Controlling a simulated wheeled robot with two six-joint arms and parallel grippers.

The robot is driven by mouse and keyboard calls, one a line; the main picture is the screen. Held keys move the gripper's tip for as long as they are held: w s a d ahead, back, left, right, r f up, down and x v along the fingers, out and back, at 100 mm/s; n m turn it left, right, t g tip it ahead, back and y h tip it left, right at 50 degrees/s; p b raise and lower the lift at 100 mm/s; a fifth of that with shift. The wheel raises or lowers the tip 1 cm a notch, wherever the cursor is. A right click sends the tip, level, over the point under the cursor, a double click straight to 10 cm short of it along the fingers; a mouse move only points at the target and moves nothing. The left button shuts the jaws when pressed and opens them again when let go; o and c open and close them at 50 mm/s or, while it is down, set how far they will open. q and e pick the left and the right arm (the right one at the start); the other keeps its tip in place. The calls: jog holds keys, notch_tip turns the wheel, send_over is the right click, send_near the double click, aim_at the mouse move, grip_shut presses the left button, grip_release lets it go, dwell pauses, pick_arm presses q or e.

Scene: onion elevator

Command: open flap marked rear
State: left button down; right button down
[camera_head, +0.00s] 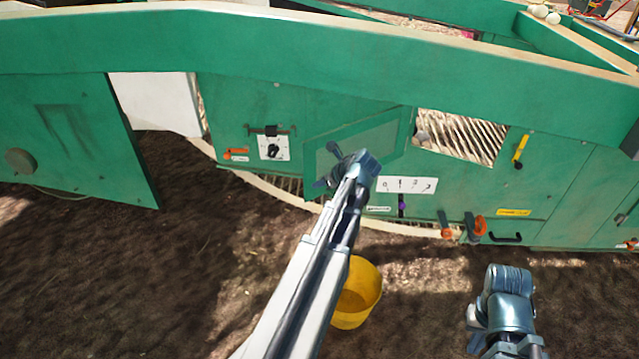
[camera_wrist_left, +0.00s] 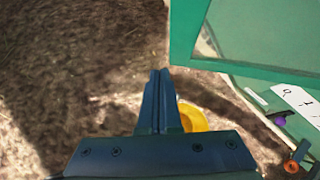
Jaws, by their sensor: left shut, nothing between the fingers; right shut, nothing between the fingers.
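A framed green flap (camera_head: 385,137) stands swung out at an angle from the green machine's side in the head view. Its lower edge and a corner fill the upper right of the left wrist view (camera_wrist_left: 258,72). I cannot read a "rear" mark on it. My left gripper (camera_head: 324,180) is in front of the flap's left part, and my arm hides some of it. In the left wrist view my left gripper (camera_wrist_left: 159,75) is shut and empty, beside the flap's edge with a gap visible. My right gripper (camera_head: 474,330) is low at the right, shut and away from the machine.
A yellow bucket (camera_head: 362,287) stands on the soil below my left arm. The machine's side carries a black rotary switch (camera_head: 272,149), a numbered white label (camera_head: 407,185), orange-and-black handles (camera_head: 478,227) and a slatted opening (camera_head: 462,137). Open soil lies at lower left.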

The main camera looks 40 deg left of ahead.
pick_arm(q)
jog(key=s+d+r+p, duration=0.4)
jog(key=d+r+p, duration=0.3)
jog(key=d, duration=0.2)
jog(key=shift+s+d, duration=0.2)
jog(key=shift+s, duration=0.2)
jog(key=s+d+f+n+g+h, duration=0.1)
jog(key=s+d+f+n+h, duration=0.25)
jog(key=d, duration=0.75)
jog(key=s+d+n+h, duration=0.2)
jog(key=s+d+n, duration=0.2)
jog(key=d+n, duration=0.55)
jog(key=s+d+f+n+g+h, duration=0.1)
jog(key=s+d+f+n+h, duration=0.2)
jog(key=d, duration=1.1)
notch_tip(320, 180, up, 14)
jog(key=p, duration=1.4)
jog(key=shift+a+r+t+y, duration=0.15)
jog(key=shift+a+t+y, duration=0.15)
jog(key=shift+a+y, duration=0.1)
